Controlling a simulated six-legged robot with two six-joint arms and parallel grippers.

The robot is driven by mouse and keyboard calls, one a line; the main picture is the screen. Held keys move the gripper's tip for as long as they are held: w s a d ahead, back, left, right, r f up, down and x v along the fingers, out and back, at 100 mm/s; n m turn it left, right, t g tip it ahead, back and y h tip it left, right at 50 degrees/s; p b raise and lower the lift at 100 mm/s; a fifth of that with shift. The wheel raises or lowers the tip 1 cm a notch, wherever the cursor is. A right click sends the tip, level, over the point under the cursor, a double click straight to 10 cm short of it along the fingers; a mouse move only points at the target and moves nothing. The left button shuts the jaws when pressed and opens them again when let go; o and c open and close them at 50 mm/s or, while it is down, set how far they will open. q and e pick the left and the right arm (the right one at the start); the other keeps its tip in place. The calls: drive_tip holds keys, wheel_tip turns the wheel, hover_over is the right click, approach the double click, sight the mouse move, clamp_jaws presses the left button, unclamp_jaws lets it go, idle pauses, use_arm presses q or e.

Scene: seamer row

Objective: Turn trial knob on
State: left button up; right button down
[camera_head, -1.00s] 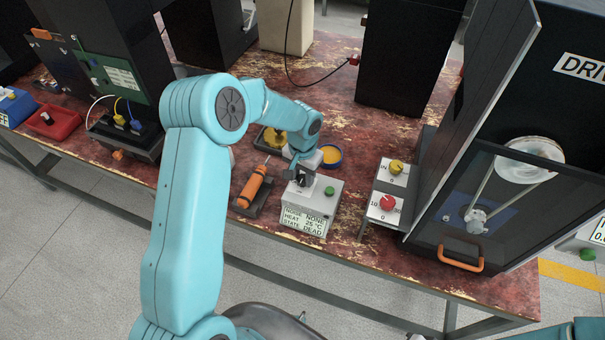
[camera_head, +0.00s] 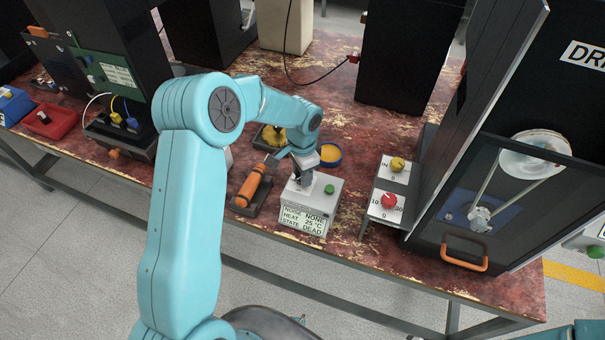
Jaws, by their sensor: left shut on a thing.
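A small light-grey box (camera_head: 322,208) sits near the table's front edge. Its front display reads NOISE NONE, HEAT 25 °C, STATE DEAD. A green button (camera_head: 329,189) is on its top, at the right. My left gripper (camera_head: 305,179) reaches down onto the left part of the box top and is shut on the dark knob there. The gripper covers most of the knob, so its pointing direction is hidden. My right gripper is out of view; only a bit of my right arm shows at the lower right.
An orange cylindrical tool (camera_head: 254,185) lies in a dark holder just left of the box. A stand with a red knob (camera_head: 389,200) and a yellow knob (camera_head: 397,164) is to the right. A glazed cabinet with an orange handle (camera_head: 464,258) stands far right.

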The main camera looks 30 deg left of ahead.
use_arm(q)
drive_tip(key=m, duration=0.6)
drive_tip(key=shift+a+r+m, duration=0.1)
drive_tip(key=shift+r+m, duration=0.05)
drive_tip(key=shift+m, duration=0.15)
drive_tip(key=m, duration=0.5)
drive_tip(key=shift+r, duration=0.1)
drive_tip(key=shift+w+m, duration=0.1)
drive_tip(key=shift+m, duration=0.2)
drive_tip(key=o, duration=1)
wheel_tip(320, 180, up, 16)
drive_tip(key=shift+r+b, duration=0.1)
drive_tip(key=shift+b, duration=0.4)
drive_tip(key=shift+s, duration=0.3)
